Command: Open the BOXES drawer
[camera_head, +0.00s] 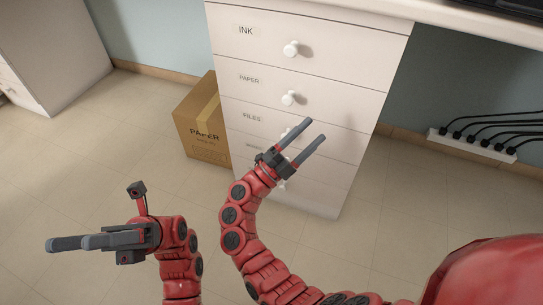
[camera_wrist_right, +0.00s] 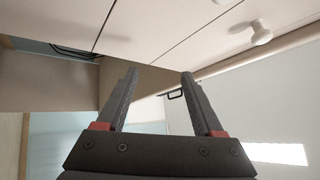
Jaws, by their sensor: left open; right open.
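The white drawer cabinet shows in the head view with labels INK, PAPER and FILES above a lower, partly hidden label. The lowest drawer, the BOXES drawer (camera_head: 325,190), looks closed, and my right gripper and arm cover part of its face. Its white knob (camera_head: 282,186) is mostly hidden behind my right gripper. My right gripper (camera_head: 316,128) is open and empty in front of the lower drawers, fingers pointing up and right. In the right wrist view its open fingers (camera_wrist_right: 158,75) have nothing between them. My left gripper (camera_head: 66,243) is open and empty at the lower left.
A cardboard box (camera_head: 203,125) marked PAPER stands on the floor left of the cabinet. A power strip (camera_head: 470,146) with several plugs is at the right wall. A white knob (camera_wrist_right: 261,32) shows in the wrist view. The tiled floor (camera_head: 100,130) is open at left.

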